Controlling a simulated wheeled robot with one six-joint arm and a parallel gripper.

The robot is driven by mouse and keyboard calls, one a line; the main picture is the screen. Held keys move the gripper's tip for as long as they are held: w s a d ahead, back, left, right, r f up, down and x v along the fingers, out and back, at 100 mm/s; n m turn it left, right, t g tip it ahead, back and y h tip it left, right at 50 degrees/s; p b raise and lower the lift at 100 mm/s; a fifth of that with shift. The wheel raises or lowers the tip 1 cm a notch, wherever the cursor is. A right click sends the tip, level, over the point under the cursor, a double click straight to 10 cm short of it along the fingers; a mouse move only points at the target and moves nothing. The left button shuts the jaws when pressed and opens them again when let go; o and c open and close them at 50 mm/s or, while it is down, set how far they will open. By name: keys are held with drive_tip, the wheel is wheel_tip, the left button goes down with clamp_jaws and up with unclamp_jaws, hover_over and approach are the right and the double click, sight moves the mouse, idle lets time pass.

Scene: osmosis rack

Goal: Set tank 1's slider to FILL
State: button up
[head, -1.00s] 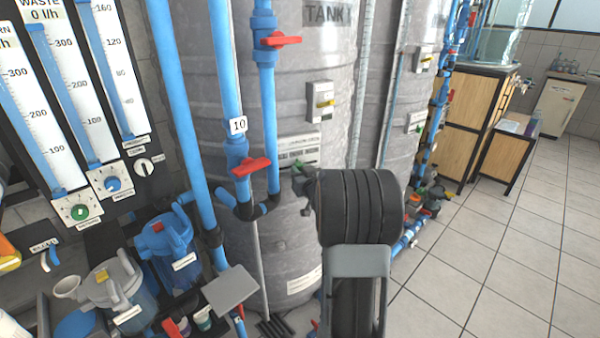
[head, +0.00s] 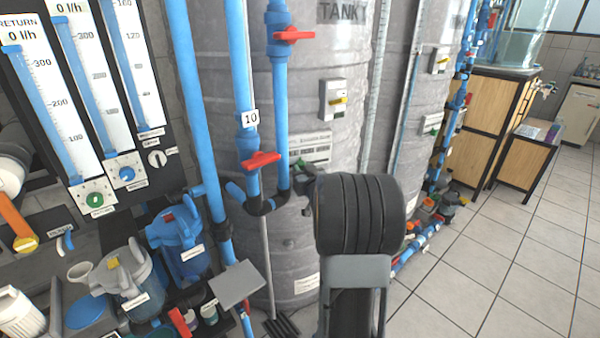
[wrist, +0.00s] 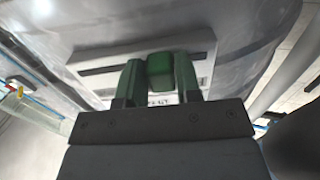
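Tank 1 (head: 300,95) is a large grey cylinder. A pale label panel (head: 309,148) is on its side; the slider there is hidden behind my gripper in the head view. In the wrist view, the green slider block (wrist: 160,68) stands out from a pale plate (wrist: 203,60) with a dark slot showing on both sides. My gripper (wrist: 159,78) has a finger on each side of the block, with no clear gap, so it looks shut on it. In the head view my gripper (head: 304,180) is at the panel's lower edge, partly hidden by my wrist.
Blue pipes with red valve handles (head: 262,160) run close on the left. Another tank (head: 420,95) stands to the right. The tiled floor (head: 480,260) at the right is clear.

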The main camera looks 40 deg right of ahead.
drive_tip(key=o, duration=0.4)
drive_tip(key=shift+a, duration=0.1)
drive_tip(key=shift+c, duration=0.2)
drive_tip(key=v, duration=1.3)
drive_tip(key=shift+s+p, duration=0.4)
drive_tip(key=shift+a, duration=0.1)
